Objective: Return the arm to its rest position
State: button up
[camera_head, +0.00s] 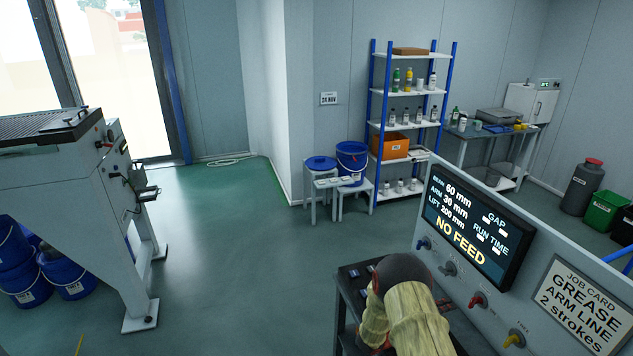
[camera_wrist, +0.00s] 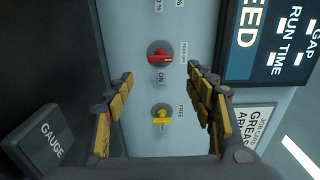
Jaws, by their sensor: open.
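My gripper (camera_wrist: 160,78) is open and empty in the wrist view, its yellow-padded fingers spread to either side. It faces the grey panel (camera_wrist: 140,20). I see no contact with either, though the distance is hard to judge. In the head view my arm, with a pale cover, is bent low at the bottom centre, left of the panel. My fingers are not clear there.
The panel carries a display (camera_head: 473,230) reading "NO FEED" and a job card (camera_head: 584,304). A dark table (camera_head: 350,293) stands under my arm. A grey block marked "GAUGE" (camera_wrist: 45,140) is near the left finger. A large machine (camera_head: 75,180) stands left; the floor between is clear.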

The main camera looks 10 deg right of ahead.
jog(key=shift+r+m, duration=0.3)
jog(key=shift+r, duration=0.1)
jog(key=s+a+r+m+g+y+b, duration=0.1)
jog(key=s+a+r+m+g+y, duration=0.1)
jog(key=s+a+r+m, duration=0.3)
jog(key=s+a+r+m+g+y, duration=0.1)
jog(key=s+r+m+y, duration=0.1)
jog(key=r+m, duration=0.5)
jog(key=s+a+r+m+g+y+b, duration=0.1)
jog(key=s+a+r+m+g+y, duration=0.15)
jog(key=s+r+m, duration=0.35)
jog(key=s+a+r+m+t+y, duration=0.3)
jog(key=a+m, duration=0.3)
jog(key=a, duration=0.3)
jog(key=s+a+r+m+t+y+b, duration=0.1)
jog(key=s+a+r+m+t+y, duration=0.2)
jog(key=s+a+m, duration=0.3)
jog(key=s+a+r+m+t+y+b, duration=0.1)
jog(key=s+a+r+m+t+y, duration=0.2)
jog(key=a, duration=1.1)
jog(key=s+r+m+y, duration=0.1)
jog(key=s+m+y, duration=0.1)
jog(key=m, duration=0.1)
jog(key=shift+a+m, duration=0.2)
jog(key=shift+m, duration=0.1)
jog(key=shift+d+r+t+y, duration=0.1)
jog(key=shift+t+y, duration=0.15)
jog(key=shift+c, duration=1.1)
